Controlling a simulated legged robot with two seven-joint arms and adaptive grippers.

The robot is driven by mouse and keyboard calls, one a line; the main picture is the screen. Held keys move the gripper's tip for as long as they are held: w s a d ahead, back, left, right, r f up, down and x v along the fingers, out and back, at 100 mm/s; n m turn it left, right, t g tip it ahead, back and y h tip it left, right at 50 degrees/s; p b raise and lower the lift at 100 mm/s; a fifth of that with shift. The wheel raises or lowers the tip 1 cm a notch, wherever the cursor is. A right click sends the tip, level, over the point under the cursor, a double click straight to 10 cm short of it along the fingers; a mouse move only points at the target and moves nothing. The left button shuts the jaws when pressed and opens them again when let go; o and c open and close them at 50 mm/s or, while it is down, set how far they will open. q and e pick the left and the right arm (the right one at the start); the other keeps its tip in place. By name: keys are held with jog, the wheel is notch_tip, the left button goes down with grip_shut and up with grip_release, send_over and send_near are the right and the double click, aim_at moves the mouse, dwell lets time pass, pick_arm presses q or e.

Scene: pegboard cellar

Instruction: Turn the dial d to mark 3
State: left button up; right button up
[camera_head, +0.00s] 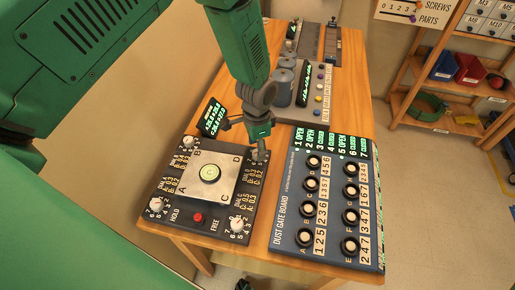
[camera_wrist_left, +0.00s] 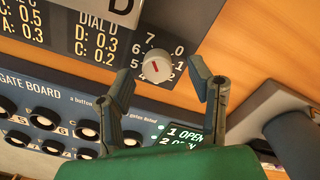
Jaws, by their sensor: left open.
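The levelling panel (camera_head: 221,237) carries a pale square plate (camera_head: 187,190) lettered A to D, with a round green bubble level (camera_head: 210,174) at its centre. Dial D is the white knob (camera_wrist_left: 157,66) with a red pointer line, beside the "DIAL D" print in the left wrist view. Numbers ring it; I cannot tell which one the pointer meets. My left gripper (camera_head: 260,154) is over the plate's D corner and hides most of this dial in the head view. In the wrist view its open fingers (camera_wrist_left: 162,79) stand either side of the knob, apart from it.
Other white dials sit at the panel's corners (camera_head: 188,142), (camera_head: 155,205) and (camera_head: 237,225). A red button (camera_head: 197,217) lies between HOLD and FREE. A small display (camera_head: 213,117) stands behind.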

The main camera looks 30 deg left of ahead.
pick_arm(q)
jog(key=shift+s+f, duration=0.1)
jog(key=shift+f, duration=0.7)
jog(key=shift+d+f, duration=0.25)
grip_shut()
jog(key=shift+a, duration=0.1)
jog(key=shift+n, duration=0.4)
